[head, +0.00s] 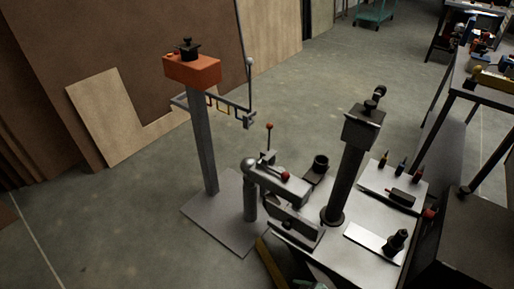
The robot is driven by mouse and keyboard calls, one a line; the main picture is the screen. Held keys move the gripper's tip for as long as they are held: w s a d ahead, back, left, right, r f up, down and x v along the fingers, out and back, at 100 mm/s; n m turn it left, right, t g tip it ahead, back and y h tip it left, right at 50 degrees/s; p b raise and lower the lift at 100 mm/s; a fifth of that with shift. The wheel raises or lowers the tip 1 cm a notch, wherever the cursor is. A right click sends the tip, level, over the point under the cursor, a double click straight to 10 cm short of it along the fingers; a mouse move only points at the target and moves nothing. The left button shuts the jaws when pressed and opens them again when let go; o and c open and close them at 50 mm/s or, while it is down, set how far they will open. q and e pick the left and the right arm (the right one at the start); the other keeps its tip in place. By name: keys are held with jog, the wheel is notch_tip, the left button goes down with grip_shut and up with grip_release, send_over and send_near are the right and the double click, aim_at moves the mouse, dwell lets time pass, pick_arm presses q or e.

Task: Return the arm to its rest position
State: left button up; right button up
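No gripper of mine shows in the head view. A grey metal arm (283,187) sits on a short round post (250,205) near the middle. It reaches right and slightly down, with a red knob (285,176) on it and an upright lever (269,139) with a red ball behind it. Its end lies close above a grey block (292,231) at the left of a light bench top (350,250). I cannot tell whether they touch.
An orange-topped column (203,140) stands on a floor plate (222,232) left of the arm. A dark post (349,170) rises from the bench, with small tools (401,167) to its right. A metal table (490,94) is at right. The concrete floor (110,225) is clear at left.

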pick_arm(q)
jog(key=s+a+r+p, duration=0.1)
jog(key=a+r+p, duration=0.2)
jog(key=r+p, duration=0.9)
jog(key=shift+s+r+n+y+p, duration=0.15)
jog(key=shift+s+n+y+p, duration=0.2)
jog(key=shift+p, duration=1.95)
pick_arm(e)
jog(key=s+d+r+m+t+h, duration=0.1)
jog(key=s+d+r+m+t, duration=0.1)
jog(key=r, duration=0.6)
jog(key=s+d+r+m+t+h, duration=0.1)
jog(key=s+d+r+m, duration=0.3)
jog(key=r, duration=0.5)
jog(key=shift+s+d+m+t, duration=0.2)
jog(key=shift+d+m+t, duration=0.2)
jog(key=shift+d+m, duration=0.55)
jog(key=shift+a, duration=0.1)
